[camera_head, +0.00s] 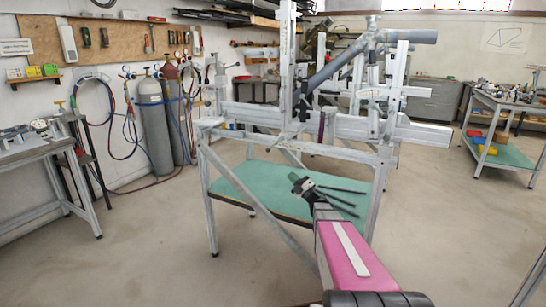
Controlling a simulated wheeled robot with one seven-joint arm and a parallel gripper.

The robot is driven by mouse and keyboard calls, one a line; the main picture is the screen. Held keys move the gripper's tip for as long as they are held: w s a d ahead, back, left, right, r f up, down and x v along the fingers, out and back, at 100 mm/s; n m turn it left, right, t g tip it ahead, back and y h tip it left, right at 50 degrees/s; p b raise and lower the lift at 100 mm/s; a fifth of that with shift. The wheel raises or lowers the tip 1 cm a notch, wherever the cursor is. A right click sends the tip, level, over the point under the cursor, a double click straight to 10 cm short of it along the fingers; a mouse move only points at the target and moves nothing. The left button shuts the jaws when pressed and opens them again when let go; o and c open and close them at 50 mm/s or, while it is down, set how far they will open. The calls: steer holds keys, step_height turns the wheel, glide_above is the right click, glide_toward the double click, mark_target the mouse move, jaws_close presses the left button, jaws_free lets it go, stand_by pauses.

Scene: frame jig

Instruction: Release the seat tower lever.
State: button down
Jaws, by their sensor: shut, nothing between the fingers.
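The frame jig (350,127) stands on a metal stand ahead, with several upright towers and grey tubes (340,66) held in it. A tall light upright (286,60) rises at its middle left; I cannot tell for sure which upright is the seat tower. A small dark, reddish lever-like part (321,125) hangs at the beam near that upright, but I cannot tell whether it is the seat tower lever.
The stand's green lower shelf (245,187) carries several dark rods (340,189). Gas cylinders (154,125) with hoses stand at the left wall. A workbench (35,150) is at left, a cart (503,107) at right. The floor (440,220) is clear at right.

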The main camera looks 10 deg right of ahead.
mark_target(274, 145)
steer(key=shift+w, duration=0.1)
steer(key=x, duration=1.4)
stand_by(0.3)
